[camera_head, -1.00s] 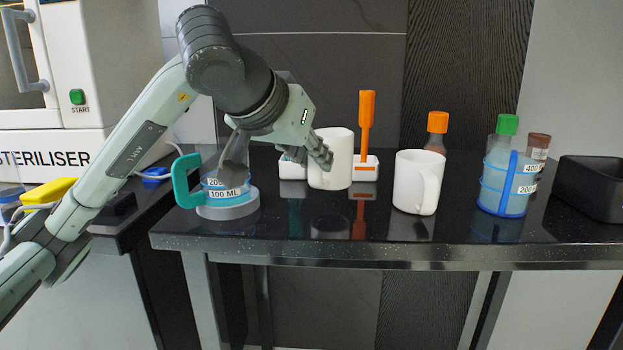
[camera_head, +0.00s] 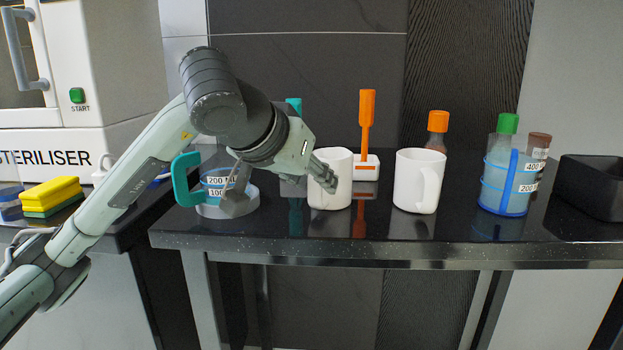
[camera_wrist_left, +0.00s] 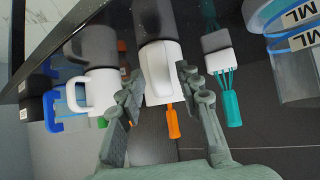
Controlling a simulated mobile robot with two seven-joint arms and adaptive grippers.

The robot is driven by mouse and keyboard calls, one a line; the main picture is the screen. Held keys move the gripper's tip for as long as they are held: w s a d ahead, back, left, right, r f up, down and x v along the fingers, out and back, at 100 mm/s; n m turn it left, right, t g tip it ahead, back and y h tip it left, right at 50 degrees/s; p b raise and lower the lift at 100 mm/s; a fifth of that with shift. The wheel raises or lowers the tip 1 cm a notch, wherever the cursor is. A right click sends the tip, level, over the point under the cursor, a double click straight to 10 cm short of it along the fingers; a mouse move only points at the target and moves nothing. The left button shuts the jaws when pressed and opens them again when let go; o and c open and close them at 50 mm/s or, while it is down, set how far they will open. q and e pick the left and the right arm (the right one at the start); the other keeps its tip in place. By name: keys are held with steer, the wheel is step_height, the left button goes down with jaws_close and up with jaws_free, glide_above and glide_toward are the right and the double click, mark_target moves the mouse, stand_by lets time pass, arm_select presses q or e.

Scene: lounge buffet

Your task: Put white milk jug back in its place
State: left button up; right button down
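A white milk jug (camera_head: 340,165) stands upright on the black counter, left of the second white jug. My left gripper (camera_head: 325,172) is at its near left side. In the left wrist view its two fingers (camera_wrist_left: 158,80) flank the jug (camera_wrist_left: 162,95), seemingly pressed to its sides, with the jug's handle facing the camera between them. A second, similar white jug (camera_head: 408,178) stands to the right, its handle toward the near right; it also shows in the left wrist view (camera_wrist_left: 98,90). My right gripper is in neither view.
The black counter (camera_head: 400,250) has clear room in front. A teal-handled measuring jug (camera_head: 213,212) is at left, below my arm. Behind stand an orange brush (camera_head: 367,120) in its holder and a teal brush (camera_head: 294,104).

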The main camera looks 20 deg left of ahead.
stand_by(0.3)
arm_select(q)
steer(key=shift+r, duration=0.2)
steer(key=p+v, duration=0.1)
steer(key=v, duration=1.1)
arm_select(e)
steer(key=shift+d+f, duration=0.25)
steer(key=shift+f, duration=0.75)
arm_select(q)
steer(key=shift+f, duration=0.1)
